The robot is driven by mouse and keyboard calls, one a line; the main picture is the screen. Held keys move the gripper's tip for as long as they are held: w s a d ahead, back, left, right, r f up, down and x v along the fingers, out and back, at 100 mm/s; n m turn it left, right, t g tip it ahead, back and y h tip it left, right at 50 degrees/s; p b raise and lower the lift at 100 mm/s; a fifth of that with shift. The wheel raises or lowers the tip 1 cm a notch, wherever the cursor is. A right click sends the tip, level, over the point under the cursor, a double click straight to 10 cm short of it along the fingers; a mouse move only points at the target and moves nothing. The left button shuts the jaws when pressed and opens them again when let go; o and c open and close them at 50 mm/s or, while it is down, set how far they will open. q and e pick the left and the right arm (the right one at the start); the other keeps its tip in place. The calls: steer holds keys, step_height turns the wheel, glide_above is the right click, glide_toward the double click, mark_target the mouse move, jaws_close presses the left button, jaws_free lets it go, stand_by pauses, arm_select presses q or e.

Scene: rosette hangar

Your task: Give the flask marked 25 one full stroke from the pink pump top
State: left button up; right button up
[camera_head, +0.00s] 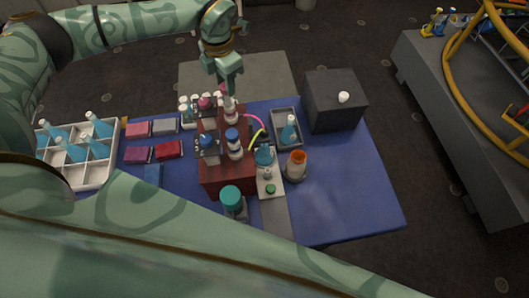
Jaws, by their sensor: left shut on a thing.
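My left gripper (230,94) points down over the back of a red-brown box (222,180) that bears several capped bottles. It is shut on what looks like a pump top, mostly hidden by the fingers. A pink patch (221,89) shows beside the fingertips. Another pink top (205,103) is further left. A white-topped bottle (230,115) stands just below the fingers. A conical blue flask (264,156) stands on a pale plate right of the box, and another flask (289,131) is in a grey tray (276,113). Their marks are too small to read. My right gripper is out of view.
A white rack (74,183) with several blue flasks is at left, near pink, grey and dark red packs (139,154). An orange-topped bottle (297,164) and a teal-capped jar (231,200) stand near the box. A dark cube (334,108) is at right. The blue mat's right front (350,205) is clear.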

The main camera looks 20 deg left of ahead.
arm_select(q)
steer(key=shift+s+f+b, duration=0.1)
steer(key=shift+f+b, duration=0.8)
steer(key=shift+f, duration=1.2)
steer(key=o, duration=0.8)
steer(key=shift+r, duration=0.1)
steer(key=shift+c, duration=0.2)
steer(key=shift+r, duration=0.1)
step_height(320, 180, up, 7)
steer(key=p, duration=0.6)
steer(key=shift+p, duration=0.4)
